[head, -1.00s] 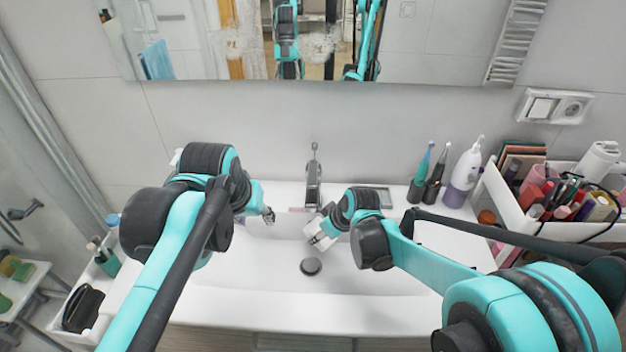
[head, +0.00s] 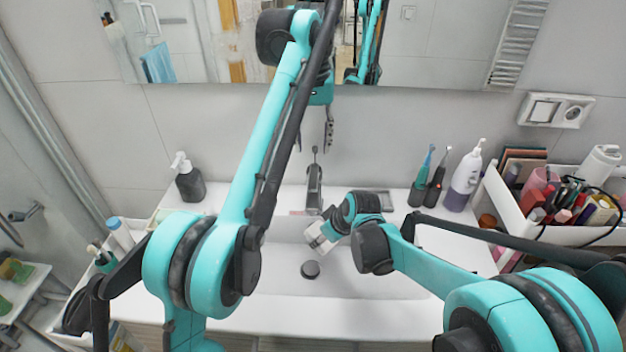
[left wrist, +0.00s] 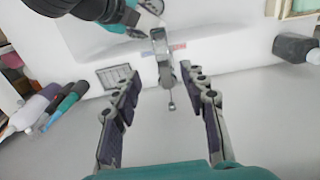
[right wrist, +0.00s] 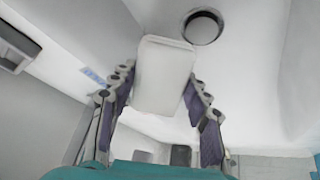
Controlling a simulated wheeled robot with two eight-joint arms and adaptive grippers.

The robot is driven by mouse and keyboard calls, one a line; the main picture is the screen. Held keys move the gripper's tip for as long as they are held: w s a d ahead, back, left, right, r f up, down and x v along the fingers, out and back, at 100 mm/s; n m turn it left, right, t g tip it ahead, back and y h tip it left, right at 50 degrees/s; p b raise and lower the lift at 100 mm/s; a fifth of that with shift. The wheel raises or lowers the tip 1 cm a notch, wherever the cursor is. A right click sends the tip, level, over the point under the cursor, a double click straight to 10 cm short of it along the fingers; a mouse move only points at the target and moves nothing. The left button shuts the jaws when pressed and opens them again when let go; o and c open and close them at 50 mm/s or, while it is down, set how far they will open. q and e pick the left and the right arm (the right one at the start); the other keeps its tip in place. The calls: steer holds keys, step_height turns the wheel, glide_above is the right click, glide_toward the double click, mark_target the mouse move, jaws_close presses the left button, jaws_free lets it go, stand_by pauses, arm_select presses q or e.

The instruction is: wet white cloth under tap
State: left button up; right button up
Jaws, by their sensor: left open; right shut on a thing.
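The grey tap (head: 314,187) stands at the back of the white sink, its thin lever on top. My left gripper (head: 328,127) is open and empty above the tap, in front of the wall. In the left wrist view the tap (left wrist: 161,50) and its lever show between and beyond the open fingers (left wrist: 163,90), with no contact visible. My right gripper (right wrist: 158,90) is shut on the folded white cloth (right wrist: 165,72) and holds it over the basin, close to the tap. In the head view the cloth (head: 317,240) is partly hidden by the gripper. No water is visible.
The sink's drain (head: 310,269) lies below the cloth. A dark soap bottle (head: 190,184) stands left of the tap. Electric toothbrushes (head: 436,184), a white-and-purple bottle (head: 462,180) and a full cosmetics box (head: 510,205) stand right. The mirror (head: 430,45) hangs behind.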

mark_target(313, 185)
arm_select(q)
step_height(313, 185, down, 12)
steer(key=shift+f, duration=0.1)
stand_by(0.5)
jaws_close()
